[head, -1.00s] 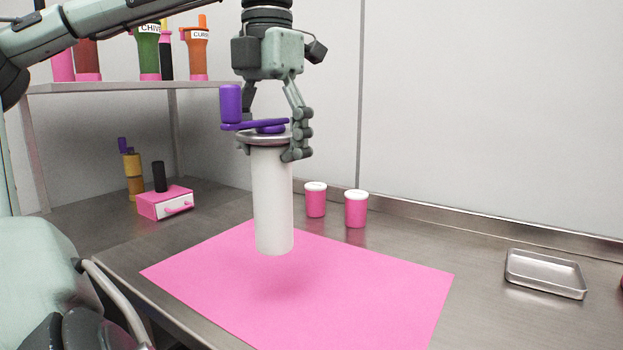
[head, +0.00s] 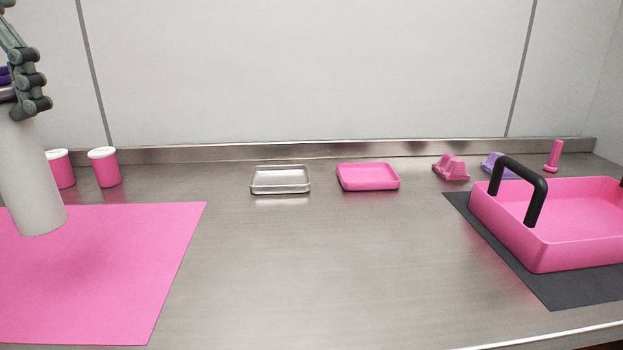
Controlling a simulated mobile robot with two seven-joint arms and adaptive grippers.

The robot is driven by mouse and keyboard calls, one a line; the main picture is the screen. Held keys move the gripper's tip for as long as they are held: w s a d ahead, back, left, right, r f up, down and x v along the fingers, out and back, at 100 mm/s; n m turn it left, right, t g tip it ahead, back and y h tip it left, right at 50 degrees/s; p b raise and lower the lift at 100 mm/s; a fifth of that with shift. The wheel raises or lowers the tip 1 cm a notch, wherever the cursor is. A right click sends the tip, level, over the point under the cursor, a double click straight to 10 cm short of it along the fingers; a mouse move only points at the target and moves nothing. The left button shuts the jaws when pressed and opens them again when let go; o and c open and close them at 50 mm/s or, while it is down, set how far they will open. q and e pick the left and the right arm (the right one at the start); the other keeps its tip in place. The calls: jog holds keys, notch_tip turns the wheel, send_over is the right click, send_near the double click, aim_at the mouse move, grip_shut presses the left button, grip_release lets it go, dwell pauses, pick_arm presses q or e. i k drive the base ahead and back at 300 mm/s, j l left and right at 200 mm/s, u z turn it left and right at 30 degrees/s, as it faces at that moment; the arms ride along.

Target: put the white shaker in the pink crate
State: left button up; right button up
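The white shaker (head: 30,180) is a tall white cylinder at the left edge of the head view, held upright above the pink mat (head: 130,270). Its top is partly cut off by the picture edge. My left gripper (head: 22,95) is closed around its upper end, and only part of the gripper shows. The pink crate (head: 500,232) stands at the right on a dark mat, with a black handle (head: 540,190) arching up at its left end. The visible part of its inside looks empty. My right gripper is not in view.
Two pink cups with white lids (head: 105,168) stand behind the shaker. A metal tray (head: 280,190) and a pink tray (head: 369,178) lie at the back. Pink (head: 451,168) and purple (head: 497,166) pieces and a pink peg (head: 553,156) are behind the crate. The middle counter is clear.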

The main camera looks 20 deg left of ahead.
aim_at(586, 236)
jog(key=l+z, duration=0.15)
jog(key=l, duration=0.25)
jog(key=i+l+z, duration=0.2)
jog(key=l, duration=0.15)
jog(key=l+z, duration=0.15)
jog(key=l, duration=0.25)
jog(key=i+l+z, duration=0.2)
jog(key=l, duration=0.15)
jog(key=l+z, duration=0.15)
jog(key=l, duration=0.2)
jog(key=i+j+z, duration=0.15)
jog(key=i+j, duration=0.15)
jog(key=i, duration=0.2)
